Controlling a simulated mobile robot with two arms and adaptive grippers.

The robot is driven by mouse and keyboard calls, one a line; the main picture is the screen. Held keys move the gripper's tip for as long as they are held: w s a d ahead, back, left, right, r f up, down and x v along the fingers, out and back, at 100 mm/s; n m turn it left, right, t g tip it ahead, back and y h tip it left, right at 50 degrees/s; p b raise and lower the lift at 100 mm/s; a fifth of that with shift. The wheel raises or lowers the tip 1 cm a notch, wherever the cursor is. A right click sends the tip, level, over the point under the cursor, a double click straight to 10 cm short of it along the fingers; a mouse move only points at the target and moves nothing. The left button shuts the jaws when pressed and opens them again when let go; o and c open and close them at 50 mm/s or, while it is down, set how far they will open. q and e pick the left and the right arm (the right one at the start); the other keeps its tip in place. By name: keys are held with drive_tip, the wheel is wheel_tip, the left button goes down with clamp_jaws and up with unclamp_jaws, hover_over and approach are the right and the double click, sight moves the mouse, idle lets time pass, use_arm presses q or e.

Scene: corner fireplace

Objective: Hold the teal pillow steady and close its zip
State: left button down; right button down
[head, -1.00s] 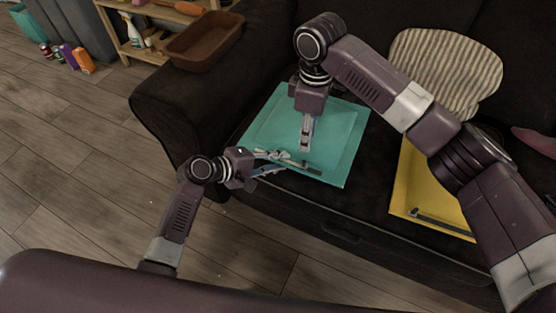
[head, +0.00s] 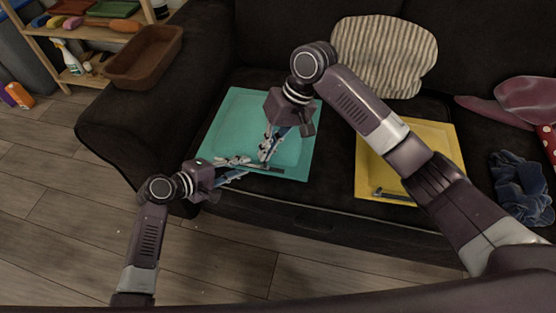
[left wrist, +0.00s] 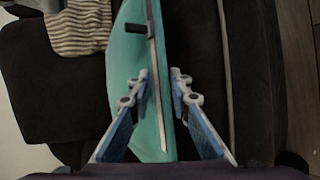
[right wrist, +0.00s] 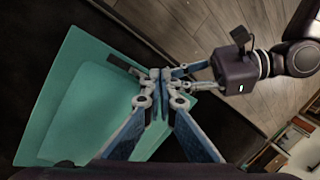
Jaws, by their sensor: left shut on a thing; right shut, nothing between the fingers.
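The teal pillow (head: 250,115) lies flat on the dark sofa seat. It also shows in the left wrist view (left wrist: 125,65) and in the right wrist view (right wrist: 90,110). Its zip (head: 266,169) runs along the front edge, with a dark piece towards the right end; that piece also shows in the left wrist view (left wrist: 135,28).
A yellow pillow (head: 415,140) lies to the right, below my right arm. A striped cushion (head: 385,55) leans on the backrest. Blue cloth (head: 520,187) lies at the far right. A brown tray (head: 143,58) rests on the left armrest. The floor in front is clear.

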use_arm(q)
drive_tip(key=shift+s+f, duration=0.1)
drive_tip(key=shift+f, duration=0.05)
use_arm(e)
drive_tip(key=d+m+y, duration=0.1)
drive_tip(key=d+m, duration=0.1)
drive_tip(key=m, duration=0.3)
drive_tip(key=m+t+y, duration=0.3)
drive_tip(key=m, duration=1.5)
approach(268, 165)
drive_tip(key=s+d+r, duration=0.2)
drive_tip(key=d, duration=0.4)
drive_tip(key=m, duration=0.2)
drive_tip(key=shift+t, duration=0.3)
drive_tip(key=x, duration=0.8)
drive_tip(key=shift+a+f, duration=0.1)
drive_tip(key=shift+f, duration=0.3)
drive_tip(key=a, duration=0.1)
drive_tip(key=w+a, duration=0.1)
drive_tip(key=a, duration=0.1)
drive_tip(key=shift+w+a+f, duration=0.1)
drive_tip(key=shift+a+f, duration=0.05)
drive_tip(key=shift+f, duration=0.05)
drive_tip(key=shift+w+a, duration=0.1)
drive_tip(key=shift+a, duration=0.35)
